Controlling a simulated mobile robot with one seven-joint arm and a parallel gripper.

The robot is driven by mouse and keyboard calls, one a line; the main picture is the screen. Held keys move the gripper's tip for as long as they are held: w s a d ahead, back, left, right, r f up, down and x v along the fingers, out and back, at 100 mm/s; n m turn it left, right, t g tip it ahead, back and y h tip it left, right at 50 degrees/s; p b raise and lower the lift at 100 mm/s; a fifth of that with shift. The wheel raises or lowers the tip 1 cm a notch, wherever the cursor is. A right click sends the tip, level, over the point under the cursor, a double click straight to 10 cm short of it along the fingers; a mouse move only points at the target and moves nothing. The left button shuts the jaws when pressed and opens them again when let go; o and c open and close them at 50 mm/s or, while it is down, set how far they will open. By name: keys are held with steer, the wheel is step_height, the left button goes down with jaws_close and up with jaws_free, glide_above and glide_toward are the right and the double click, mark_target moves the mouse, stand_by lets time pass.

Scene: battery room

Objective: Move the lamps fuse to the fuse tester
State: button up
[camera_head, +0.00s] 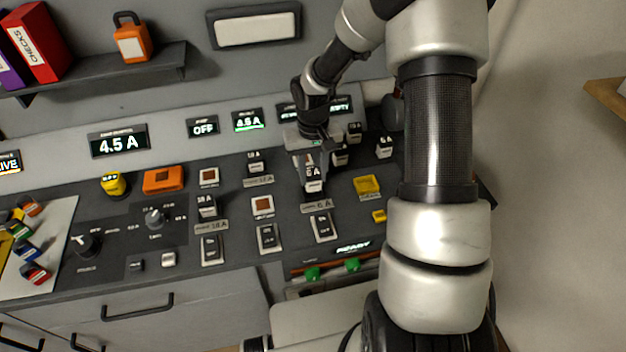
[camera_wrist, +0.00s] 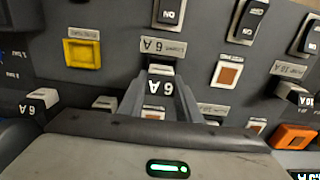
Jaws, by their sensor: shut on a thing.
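My gripper (camera_head: 312,172) is shut on the lamps fuse (camera_head: 313,185), a small block marked 6 A, just behind its 6 A label plate (camera_head: 317,206). In the wrist view the fuse (camera_wrist: 160,85) sits between the two fingers (camera_wrist: 161,93) next to the label plate (camera_wrist: 167,47). I cannot tell whether the fuse is still in its socket or lifted clear. A yellow square socket (camera_head: 367,186), also in the wrist view (camera_wrist: 82,53), lies to the right of the fuse in the head view; it looks empty. Its label is too blurred to confirm it as the fuse tester.
Several other fuses stand close around, such as one (camera_head: 384,147) at the right and one (camera_head: 257,165) at the left. A row of switches (camera_head: 323,227) lies in front. An orange block (camera_head: 163,180) and a knob (camera_head: 154,217) are farther left. The wall shelf (camera_head: 110,72) is behind.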

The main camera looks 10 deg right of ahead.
mark_target(313, 171)
step_height(313, 171, up, 6)
steer(key=shift+f, duration=0.25)
steer(key=shift+d+r, duration=0.7)
steer(key=s+d+f+p, duration=0.1)
steer(key=d+f, duration=0.1)
steer(key=d, duration=1.1)
steer(key=shift+d+f+b, duration=0.15)
steer(key=shift+f+b, duration=0.85)
steer(key=shift+f, duration=0.6)
steer(key=shift+d+f+b, duration=0.15)
steer(key=shift+f+b, duration=0.85)
steer(key=shift+f, duration=0.55)
steer(key=shift+f+b, duration=0.45)
steer(key=shift+f, duration=0.15)
steer(key=o, duration=0.8)
steer(key=shift+r, duration=0.1)
